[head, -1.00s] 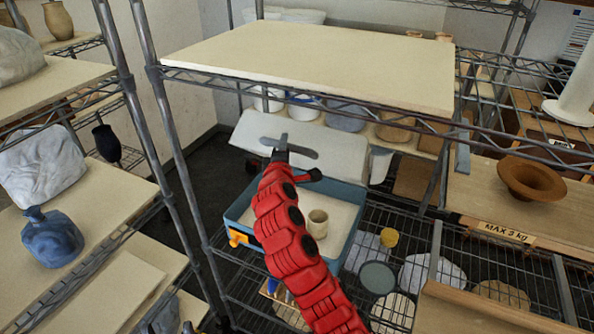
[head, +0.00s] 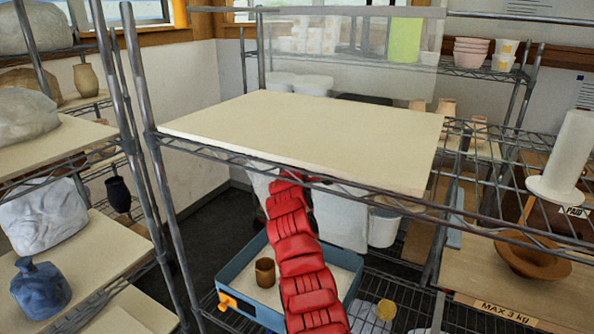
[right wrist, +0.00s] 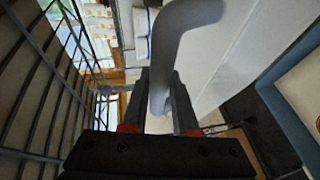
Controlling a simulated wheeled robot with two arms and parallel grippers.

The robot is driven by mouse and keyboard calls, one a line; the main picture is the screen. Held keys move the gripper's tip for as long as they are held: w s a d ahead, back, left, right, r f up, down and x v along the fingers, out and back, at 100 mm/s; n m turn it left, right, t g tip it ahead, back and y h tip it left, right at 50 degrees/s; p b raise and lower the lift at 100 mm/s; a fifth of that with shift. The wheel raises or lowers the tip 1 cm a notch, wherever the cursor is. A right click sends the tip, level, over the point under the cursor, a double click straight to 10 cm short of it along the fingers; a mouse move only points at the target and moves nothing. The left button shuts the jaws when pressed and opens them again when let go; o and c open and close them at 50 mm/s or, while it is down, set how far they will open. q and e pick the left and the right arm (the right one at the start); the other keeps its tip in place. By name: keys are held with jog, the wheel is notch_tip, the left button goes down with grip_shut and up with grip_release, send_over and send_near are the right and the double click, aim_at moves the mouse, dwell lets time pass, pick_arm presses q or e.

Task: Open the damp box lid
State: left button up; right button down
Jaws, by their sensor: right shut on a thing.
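The damp box (head: 240,268) is a blue open-topped tub on the low wire shelf, with a pale floor and a brown cup (head: 265,272) inside. Its white lid (head: 342,222) stands steeply raised at the back of the tub; its top is hidden by the upper shelf board. My red right arm reaches over the tub, and its gripper is hidden behind that board in the head view. In the right wrist view my right gripper (right wrist: 158,98) is shut on the grey curved lid handle (right wrist: 185,18), beside the white lid (right wrist: 235,50). My left gripper is not in view.
The cream shelf board (head: 305,135) sits just above the arm. Wire shelf posts stand left of the tub. An orange clip (head: 228,302) is on the tub's front. A wooden board (head: 510,285) with a brown bowl (head: 530,258) lies to the right.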

jog(key=shift+w+d+r, duration=0.1)
jog(key=shift+w+d, duration=0.1)
jog(key=shift+w, duration=0.05)
jog(key=c, duration=1)
grip_release()
jog(key=shift+s, duration=0.1)
jog(key=shift+s+a+b, duration=0.1)
jog(key=shift+s+b, duration=0.3)
jog(key=shift+b, duration=0.1)
jog(key=b+v, duration=0.6)
jog(key=v, duration=1)
jog(key=shift+s+r, duration=0.25)
jog(key=shift+a, duration=0.1)
